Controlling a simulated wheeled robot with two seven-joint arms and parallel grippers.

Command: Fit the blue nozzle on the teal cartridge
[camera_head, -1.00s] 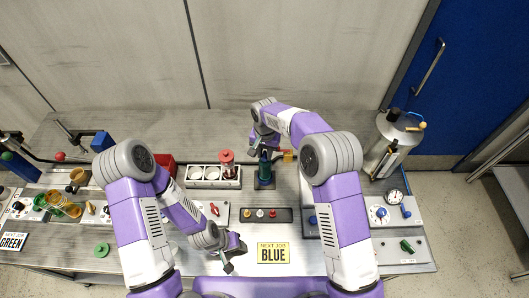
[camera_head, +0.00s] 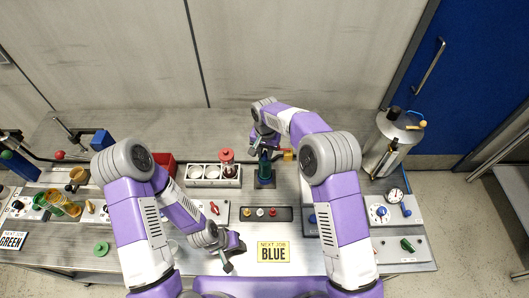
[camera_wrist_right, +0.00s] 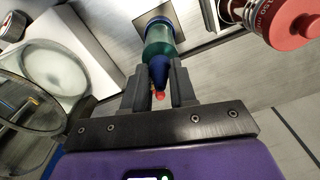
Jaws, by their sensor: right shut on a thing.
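The teal cartridge (camera_head: 264,171) stands upright in a dark holder near the middle of the bench; it also shows in the right wrist view (camera_wrist_right: 158,44). My right gripper (camera_wrist_right: 159,82) is shut on the blue nozzle (camera_wrist_right: 158,72), at the cartridge's near end in that view. The nozzle has a red tip (camera_wrist_right: 159,96). Nozzle and cartridge line up and appear to touch, but I cannot tell whether the nozzle is seated. My left gripper (camera_head: 232,254) is low over the front of the bench, left of the sign; its jaws are too small to read.
A rack (camera_head: 213,183) with round white-topped slots and a red-capped container (camera_head: 227,161) is just left of the cartridge. A strip with coloured knobs (camera_head: 266,214) and a yellow BLUE sign (camera_head: 273,252) lie in front. A metal tank (camera_head: 390,150) stands at right.

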